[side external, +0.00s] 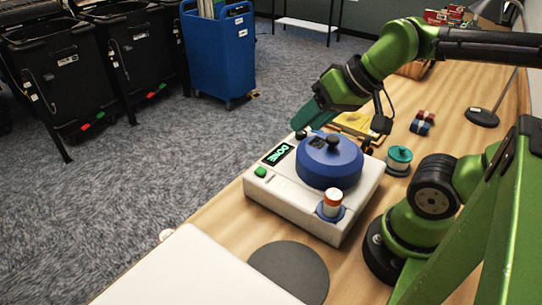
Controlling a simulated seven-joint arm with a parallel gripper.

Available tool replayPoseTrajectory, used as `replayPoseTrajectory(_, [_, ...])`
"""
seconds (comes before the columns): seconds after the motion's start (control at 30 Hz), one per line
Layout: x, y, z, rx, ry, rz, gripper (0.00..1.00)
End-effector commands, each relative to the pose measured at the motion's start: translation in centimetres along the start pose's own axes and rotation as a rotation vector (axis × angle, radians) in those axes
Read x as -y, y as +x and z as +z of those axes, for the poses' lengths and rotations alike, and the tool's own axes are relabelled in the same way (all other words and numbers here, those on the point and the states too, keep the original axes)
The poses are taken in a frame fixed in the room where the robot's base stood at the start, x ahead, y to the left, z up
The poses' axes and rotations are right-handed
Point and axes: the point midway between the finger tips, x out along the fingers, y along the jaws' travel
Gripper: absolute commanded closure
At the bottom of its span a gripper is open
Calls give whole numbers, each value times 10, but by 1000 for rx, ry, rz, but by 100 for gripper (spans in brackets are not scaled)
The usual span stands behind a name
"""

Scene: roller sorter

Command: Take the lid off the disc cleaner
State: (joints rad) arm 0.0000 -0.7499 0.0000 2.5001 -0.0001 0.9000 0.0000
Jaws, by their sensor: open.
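The disc cleaner (285,197) is a white box on the wooden table, with a lit green display reading DONE and a green button (260,171). Its round blue lid (325,168) sits on top, with a black knob (333,142) at the centre. My gripper (308,128) is at the far edge of the cleaner, above and behind the lid, to the left of the knob in the picture. It is open and appears empty. Its fingertips are small and partly hidden, and I cannot tell whether they touch anything.
A teal-topped spool (399,158) stands to the right. A yellow item (359,124) lies behind. A dark round mat (290,272) and a white surface (190,272) are in front.

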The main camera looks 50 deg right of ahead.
Motion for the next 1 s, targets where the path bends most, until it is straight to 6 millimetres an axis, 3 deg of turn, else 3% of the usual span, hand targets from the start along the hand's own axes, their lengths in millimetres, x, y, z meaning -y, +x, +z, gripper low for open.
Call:
replayPoseTrajectory(0.03, [0,0,0,0,0,0,57])
replayPoseTrajectory(0.17, [0,0,0,0,0,0,40])
replayPoseTrajectory(0.47, [-4,2,-1,6,14,11,40])
replayPoseTrajectory(0.67, [-30,0,-41,83,97,146,40])
replayPoseTrajectory(0.83, [-67,-25,-74,256,229,340,40])
replayPoseTrajectory(1.0, [-82,-55,-86,373,359,465,40])
